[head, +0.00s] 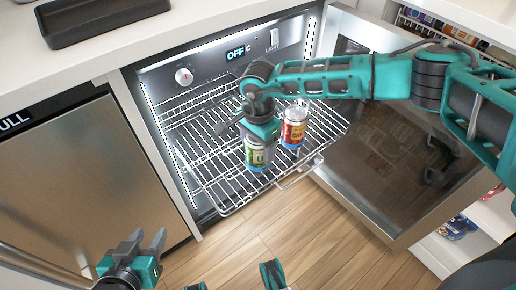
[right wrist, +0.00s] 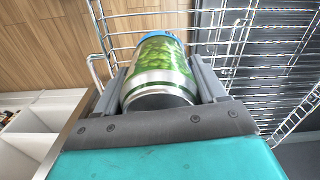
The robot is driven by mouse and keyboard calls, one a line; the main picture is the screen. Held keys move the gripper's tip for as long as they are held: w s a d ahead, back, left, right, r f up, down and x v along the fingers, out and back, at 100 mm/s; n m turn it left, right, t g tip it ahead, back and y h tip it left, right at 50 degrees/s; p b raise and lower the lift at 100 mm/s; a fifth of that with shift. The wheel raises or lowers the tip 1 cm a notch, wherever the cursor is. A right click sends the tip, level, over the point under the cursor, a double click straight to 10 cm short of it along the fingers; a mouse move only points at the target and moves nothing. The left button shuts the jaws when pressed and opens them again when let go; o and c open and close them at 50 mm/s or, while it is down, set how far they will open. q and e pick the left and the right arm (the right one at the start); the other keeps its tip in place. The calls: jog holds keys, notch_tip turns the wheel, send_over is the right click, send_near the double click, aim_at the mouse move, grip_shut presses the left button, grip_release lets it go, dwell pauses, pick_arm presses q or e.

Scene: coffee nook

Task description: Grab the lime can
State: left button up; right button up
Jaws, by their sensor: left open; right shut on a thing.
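The lime can (head: 257,154) is green with a blue end and stands in the head view at the front of the pulled-out wire rack (head: 225,206). In the right wrist view the can (right wrist: 160,62) sits between both fingers, and its silver end faces the camera. My right gripper (head: 259,138) comes down over the can and is shut on it. Whether the can touches the rack is hard to tell. My left gripper (head: 142,246) is open and empty, low at the left of the head view.
A red and yellow can (head: 293,128) stands on the rack just right of the lime can. A stainless appliance front (head: 80,170) is at the left. A black tray (head: 100,18) sits on the counter.

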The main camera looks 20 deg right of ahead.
jog(key=c, duration=0.6)
jog(key=shift+r, duration=0.1)
jog(key=shift+c, duration=0.2)
